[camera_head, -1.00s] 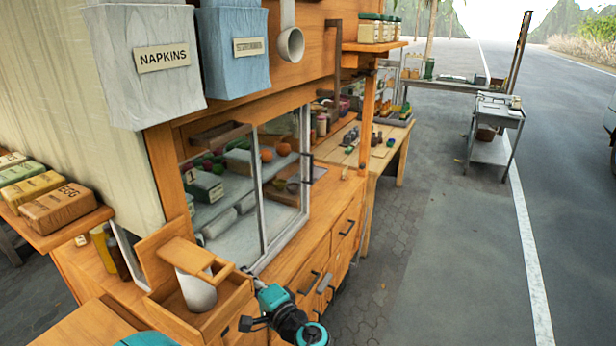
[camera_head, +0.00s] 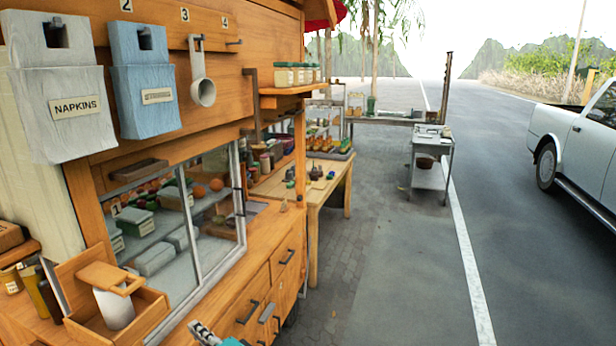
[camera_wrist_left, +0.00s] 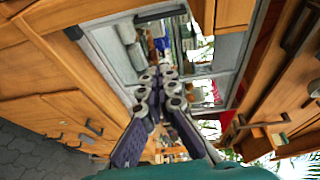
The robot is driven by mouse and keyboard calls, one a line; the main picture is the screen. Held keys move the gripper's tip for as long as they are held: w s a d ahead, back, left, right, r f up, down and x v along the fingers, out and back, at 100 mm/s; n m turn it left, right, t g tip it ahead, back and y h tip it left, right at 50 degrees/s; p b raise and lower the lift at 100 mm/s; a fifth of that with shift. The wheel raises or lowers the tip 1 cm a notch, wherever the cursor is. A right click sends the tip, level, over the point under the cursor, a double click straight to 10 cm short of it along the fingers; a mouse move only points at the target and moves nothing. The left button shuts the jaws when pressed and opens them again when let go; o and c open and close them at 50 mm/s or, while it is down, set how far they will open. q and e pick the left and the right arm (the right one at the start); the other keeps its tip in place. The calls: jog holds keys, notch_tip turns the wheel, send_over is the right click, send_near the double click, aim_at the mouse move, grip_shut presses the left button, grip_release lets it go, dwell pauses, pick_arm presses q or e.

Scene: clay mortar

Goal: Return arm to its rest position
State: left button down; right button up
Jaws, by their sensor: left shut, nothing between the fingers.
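My left gripper (camera_head: 200,330) shows at the bottom edge of the head view, in front of the wooden cart's counter, with only grey finger parts and a bit of teal visible. In the left wrist view its two grey fingers (camera_wrist_left: 161,74) are together at the tips with nothing between them. They point toward the cart's glass-fronted display case (camera_wrist_left: 190,60). The rest of the left arm is hidden below the head view. My right gripper is in neither view.
The cart's wooden drawers (camera_head: 262,300) are right of the left gripper. A wooden box (camera_head: 108,318) with a white cylinder stands left of it. A wooden side table (camera_head: 318,195) and a grey metal cart (camera_head: 431,165) stand farther back. The pavement (camera_head: 375,270) on the right is clear.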

pick_arm(q)
jog(key=s+a+f+n+g+h, duration=0.2)
jog(key=s+f+n+g+h, duration=0.2)
jog(key=s+f+h, duration=0.45)
jog(key=s+d+r+n+h, duration=0.1)
jog(key=s+d+n+h, duration=0.2)
jog(key=s+d+h, duration=0.2)
jog(key=s+d, duration=0.3)
jog(key=s, duration=0.1)
jog(key=shift+d+n, duration=0.2)
jog(key=shift+n, duration=0.2)
